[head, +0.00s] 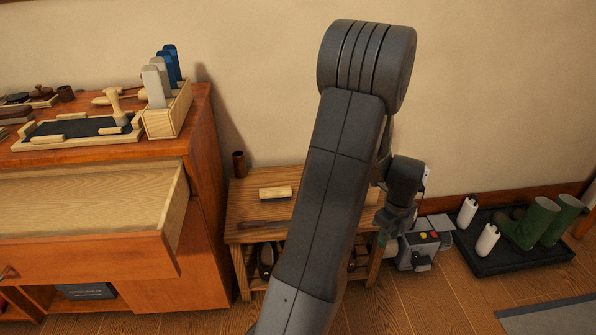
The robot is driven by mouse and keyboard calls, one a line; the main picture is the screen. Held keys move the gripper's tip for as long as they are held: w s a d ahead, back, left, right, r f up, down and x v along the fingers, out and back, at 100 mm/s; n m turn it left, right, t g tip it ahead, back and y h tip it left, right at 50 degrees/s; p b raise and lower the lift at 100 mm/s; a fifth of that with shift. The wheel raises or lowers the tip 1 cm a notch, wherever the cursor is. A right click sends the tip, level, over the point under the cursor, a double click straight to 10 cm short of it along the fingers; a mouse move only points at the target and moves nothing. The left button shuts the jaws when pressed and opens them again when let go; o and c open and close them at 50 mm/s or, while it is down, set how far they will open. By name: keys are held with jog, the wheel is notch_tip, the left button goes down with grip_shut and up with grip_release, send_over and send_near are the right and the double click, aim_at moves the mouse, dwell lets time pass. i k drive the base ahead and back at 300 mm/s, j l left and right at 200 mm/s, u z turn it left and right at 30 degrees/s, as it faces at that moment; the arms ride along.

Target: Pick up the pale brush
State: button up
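A pale wooden block-shaped object (275,193), which looks like the pale brush, lies on top of the low wooden bench (240,211) in the head view. My gripper (388,228) points downward near the bench's right end, well to the right of the pale brush. It is small and partly behind my own arm, so whether its fingers are open or shut does not show. My arm hides the middle of the bench top.
A dark, thin object (262,224) and a brown cup (239,164) are on the bench. An orange dresser (201,165) with a pulled-out drawer (90,205) stands left. A grey machine (418,250) and a black boot tray (497,262) are right.

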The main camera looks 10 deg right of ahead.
aim_at(281, 194)
jog(key=i+l+u, duration=0.45)
jog(key=l, duration=0.2)
jog(key=i+l+u, duration=0.2)
jog(key=l, duration=0.15)
jog(key=i+l+u, duration=0.1)
jog(key=l+u, duration=0.15)
jog(key=l, duration=0.15)
jog(key=u, duration=1.2)
